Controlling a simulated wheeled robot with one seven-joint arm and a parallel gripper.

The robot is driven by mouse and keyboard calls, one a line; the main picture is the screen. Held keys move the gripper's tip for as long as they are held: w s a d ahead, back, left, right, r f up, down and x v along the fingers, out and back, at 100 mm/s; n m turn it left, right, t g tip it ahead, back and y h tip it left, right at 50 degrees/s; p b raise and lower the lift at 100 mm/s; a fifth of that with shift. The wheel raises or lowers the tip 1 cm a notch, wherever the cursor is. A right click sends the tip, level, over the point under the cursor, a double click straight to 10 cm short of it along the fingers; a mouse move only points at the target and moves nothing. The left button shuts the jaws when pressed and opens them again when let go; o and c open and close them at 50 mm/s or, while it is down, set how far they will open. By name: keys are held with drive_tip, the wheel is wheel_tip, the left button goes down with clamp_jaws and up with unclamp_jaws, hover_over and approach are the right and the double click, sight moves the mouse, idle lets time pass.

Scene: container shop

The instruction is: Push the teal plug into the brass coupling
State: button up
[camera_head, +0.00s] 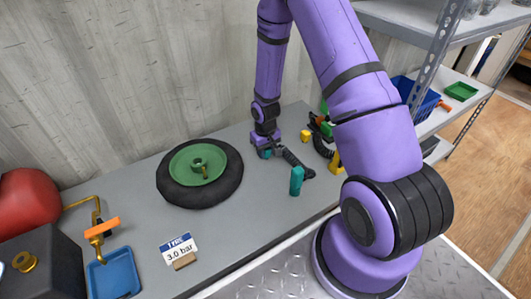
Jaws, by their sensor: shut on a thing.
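My gripper (266,150) is at the back of the grey bench, right of the tyre, pointing down. It is shut on a small teal piece (267,154), which looks like the teal plug; the fingers hide most of it. A dark hose-like part (293,160) runs right from beside the gripper. A larger teal upright piece (297,180) stands in front of that part. A brass fitting (25,261), likely the brass coupling, sits on the dark box (45,265) at the far left, well away from my gripper.
A black tyre (168,190) with a green hub lies between gripper and box. Several items crowd the right. The wall is close behind.

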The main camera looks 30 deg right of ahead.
wheel_tip(320, 180, up, 9)
drive_tip(key=shift+r, duration=0.1)
idle(0.3)
idle(0.4)
